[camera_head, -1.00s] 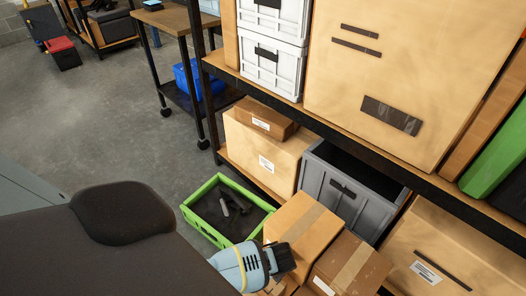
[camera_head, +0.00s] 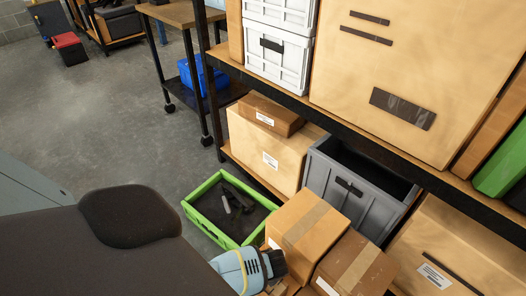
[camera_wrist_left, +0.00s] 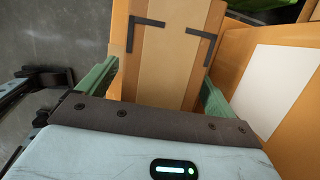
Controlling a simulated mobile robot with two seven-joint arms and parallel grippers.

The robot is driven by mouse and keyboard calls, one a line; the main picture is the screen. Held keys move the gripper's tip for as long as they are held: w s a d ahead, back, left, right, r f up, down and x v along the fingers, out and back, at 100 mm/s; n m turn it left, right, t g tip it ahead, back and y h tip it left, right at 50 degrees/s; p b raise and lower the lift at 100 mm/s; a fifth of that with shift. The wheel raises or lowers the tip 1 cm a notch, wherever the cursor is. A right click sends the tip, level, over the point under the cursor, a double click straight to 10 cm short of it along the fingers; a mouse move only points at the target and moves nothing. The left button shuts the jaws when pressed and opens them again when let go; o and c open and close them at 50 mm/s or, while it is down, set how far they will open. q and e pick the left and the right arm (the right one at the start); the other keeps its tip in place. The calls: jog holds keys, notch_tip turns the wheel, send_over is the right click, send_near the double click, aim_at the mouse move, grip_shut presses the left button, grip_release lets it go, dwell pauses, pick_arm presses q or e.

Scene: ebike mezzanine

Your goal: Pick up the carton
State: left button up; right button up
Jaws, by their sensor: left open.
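A small brown carton (camera_wrist_left: 165,45) with a lighter tape strip and black corner marks fills the upper middle of the left wrist view. My left gripper (camera_wrist_left: 160,78) is open, with one green finger at each side of the carton's near part. I cannot tell whether the fingers touch it. In the head view my left gripper's light blue wrist (camera_head: 238,268) is at the bottom centre, beside a taped carton (camera_head: 290,218) and another taped carton (camera_head: 345,262). The fingers are hidden there. My right gripper is not in view.
A green crate (camera_head: 196,212) with dark items stands left of the cartons. A grey bin (camera_head: 340,200) and a large carton (camera_head: 255,150) are behind, under the shelf edge (camera_head: 350,130). An orange carton with a white label (camera_wrist_left: 285,75) is close right. Open floor lies left.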

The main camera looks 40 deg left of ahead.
pick_arm(q)
jog(key=c, duration=1.6)
jog(key=shift+r, duration=0.1)
jog(key=shift+w+r+p, duration=0.1)
jog(key=shift+r+p, duration=0.35)
jog(key=shift+r, duration=0.1)
jog(key=p+v, duration=0.1)
jog(key=v, duration=0.1)
jog(key=shift+a+r, duration=0.1)
jog(key=shift+r, duration=0.3)
jog(key=s+d+r+p, duration=0.1)
jog(key=s+d+p, duration=0.1)
jog(key=s+d, duration=0.8)
jog(key=shift+s+d, duration=0.35)
jog(key=shift+d, duration=0.5)
